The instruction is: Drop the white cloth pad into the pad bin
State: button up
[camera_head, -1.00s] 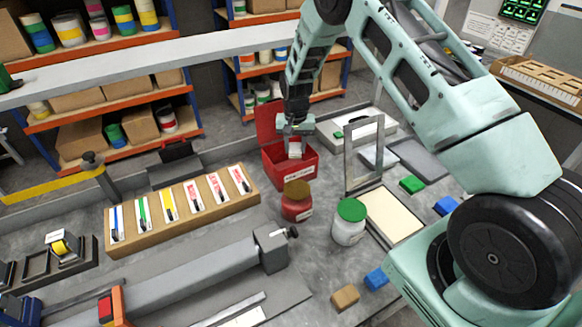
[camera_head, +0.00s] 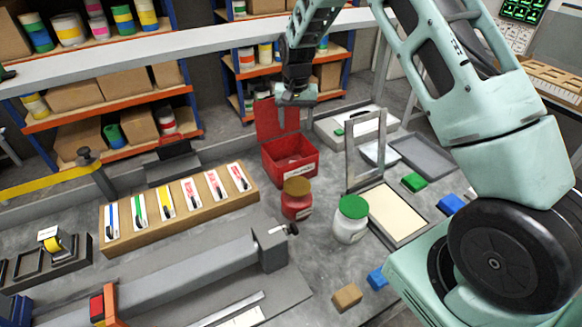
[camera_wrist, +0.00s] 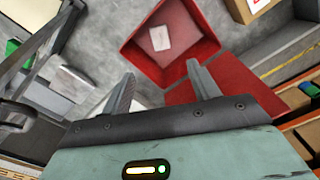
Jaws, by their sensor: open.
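The red pad bin (camera_head: 290,163) stands on the grey bench with its lid raised at the back. In the wrist view I look down into the bin (camera_wrist: 133,53). The white cloth pad (camera_wrist: 160,38) lies flat on the bin's floor; the bin's front wall hides it in the head view. My gripper (camera_head: 297,98) is above the bin by the raised lid. In the wrist view its two fingers (camera_wrist: 160,75) are spread apart with nothing between them.
A brown-lidded red jar (camera_head: 296,200) and a green-lidded white jar (camera_head: 351,220) stand in front of the bin. A grey upright frame (camera_head: 366,150) is to its right. A wooden rack of coloured tools (camera_head: 180,210) lies to the left.

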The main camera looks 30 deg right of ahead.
notch_tip(320, 180, up, 10)
jog(key=b, duration=0.2)
jog(key=shift+f, duration=0.2)
jog(key=s+a+n+y+b, duration=0.1)
jog(key=s+a+n+b, duration=0.35)
jog(key=s+a, duration=1.2)
jog(key=s+a+f+n, duration=0.2)
jog(key=s+n, duration=0.2)
jog(key=s, duration=0.7)
jog(key=s+a+f+n, duration=0.2)
jog(key=s+n, duration=0.3)
jog(key=s, duration=0.6)
jog(key=shift+s+a+f+b, duration=0.25)
jog(key=shift+s+a+b, duration=0.15)
jog(key=shift+a, duration=0.4)
